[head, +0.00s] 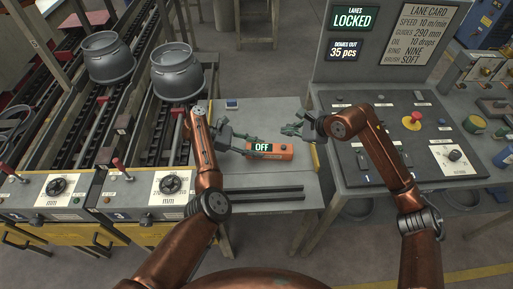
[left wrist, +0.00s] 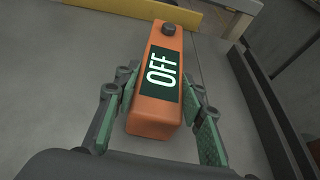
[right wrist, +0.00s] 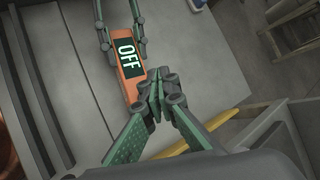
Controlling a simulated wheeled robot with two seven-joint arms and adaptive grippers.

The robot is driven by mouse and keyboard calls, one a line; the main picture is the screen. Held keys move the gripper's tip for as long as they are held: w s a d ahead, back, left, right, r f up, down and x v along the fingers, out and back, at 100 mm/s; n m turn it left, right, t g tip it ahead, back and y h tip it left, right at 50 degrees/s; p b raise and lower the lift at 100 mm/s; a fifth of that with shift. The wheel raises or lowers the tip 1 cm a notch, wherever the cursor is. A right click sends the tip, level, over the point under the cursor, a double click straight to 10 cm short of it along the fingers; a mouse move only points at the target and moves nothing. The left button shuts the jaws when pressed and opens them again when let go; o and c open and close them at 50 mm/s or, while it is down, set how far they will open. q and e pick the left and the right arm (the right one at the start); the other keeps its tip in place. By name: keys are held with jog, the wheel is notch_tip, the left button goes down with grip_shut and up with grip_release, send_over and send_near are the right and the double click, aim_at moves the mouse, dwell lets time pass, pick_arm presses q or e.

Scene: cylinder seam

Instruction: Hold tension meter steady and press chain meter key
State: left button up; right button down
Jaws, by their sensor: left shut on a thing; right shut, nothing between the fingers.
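The orange tension meter (head: 281,152) lies on the grey table, its dark display reading OFF. It also shows in the left wrist view (left wrist: 155,113) and the right wrist view (right wrist: 131,84). A dark round key (left wrist: 169,29) sits at its far end in the left wrist view. My left gripper (head: 246,145) is shut on the meter's near end, with a green-padded finger on each side (left wrist: 156,100). My right gripper (head: 291,129) is shut and empty, above and beside the meter's key end, apart from it as far as I can tell. Its fingertips meet in the right wrist view (right wrist: 157,82).
A control console (head: 340,178) with a red mushroom button (head: 414,117) stands to the right. Its screens read LOCKED and 35 pcs. Two grey drums (head: 177,78) (head: 108,60) stand on the conveyor lanes to the left. Two dark rails (head: 262,192) lie in front of the meter.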

aim_at(284, 151)
jog(key=shift+f, duration=3.9)
jog(key=shift+f, duration=0.4)
jog(key=shift+r, duration=0.4)
notch_tip(284, 151, up, 6)
